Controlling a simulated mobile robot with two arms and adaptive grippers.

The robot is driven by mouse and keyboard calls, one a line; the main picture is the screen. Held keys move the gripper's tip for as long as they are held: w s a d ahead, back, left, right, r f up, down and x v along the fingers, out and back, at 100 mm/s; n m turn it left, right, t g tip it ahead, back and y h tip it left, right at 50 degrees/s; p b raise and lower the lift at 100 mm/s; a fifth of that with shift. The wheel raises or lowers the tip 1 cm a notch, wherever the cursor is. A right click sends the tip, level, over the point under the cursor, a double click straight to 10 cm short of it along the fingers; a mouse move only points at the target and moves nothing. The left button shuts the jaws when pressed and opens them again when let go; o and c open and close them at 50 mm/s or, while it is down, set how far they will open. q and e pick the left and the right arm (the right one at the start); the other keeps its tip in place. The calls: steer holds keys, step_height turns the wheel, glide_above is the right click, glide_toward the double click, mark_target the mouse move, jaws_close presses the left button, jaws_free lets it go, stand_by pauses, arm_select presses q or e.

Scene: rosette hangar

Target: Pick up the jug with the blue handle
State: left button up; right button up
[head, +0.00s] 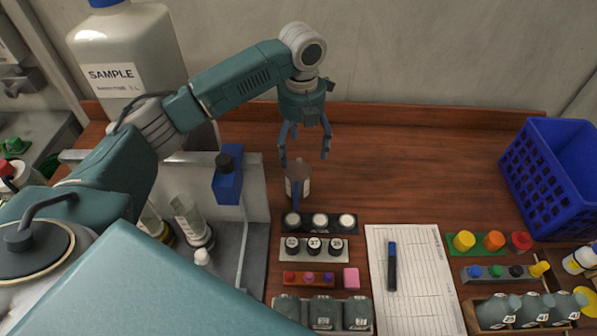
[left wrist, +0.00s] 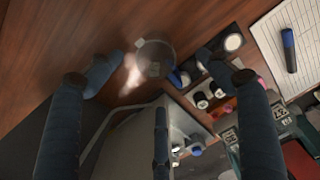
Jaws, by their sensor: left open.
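The jug (head: 299,172) stands on the wooden bench, left of the middle in the head view. My left gripper (head: 304,155) is open and empty, pointing down above and slightly behind the jug. In the left wrist view the jug's round top (left wrist: 154,57) shows between the two spread fingertips, apart from both. The blue handle (left wrist: 180,78) points to the lower right there, partly close to one fingertip. My right gripper is not in view.
A black tray of white-topped vials (head: 320,222) sits just in front of the jug. A grey stand with a blue block (head: 228,180) is on its left. A big SAMPLE bottle (head: 125,55) is at the back left. The bench right of the jug is clear up to the blue crate (head: 548,175).

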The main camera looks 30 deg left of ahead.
mark_target(298, 172)
arm_select(q)
steer(key=f+p, duration=0.1)
steer(key=f, duration=0.1)
steer(key=f+p, duration=0.1)
steer(key=f, duration=0.2)
steer(key=f+p, duration=0.1)
steer(key=f, duration=0.2)
steer(key=shift+s+a+f, duration=0.25)
steer(key=shift+s+a, duration=0.05)
steer(key=shift+a, duration=0.05)
steer(key=shift+w+f, duration=0.1)
steer(key=shift+f, duration=0.45)
steer(key=c, duration=1.3)
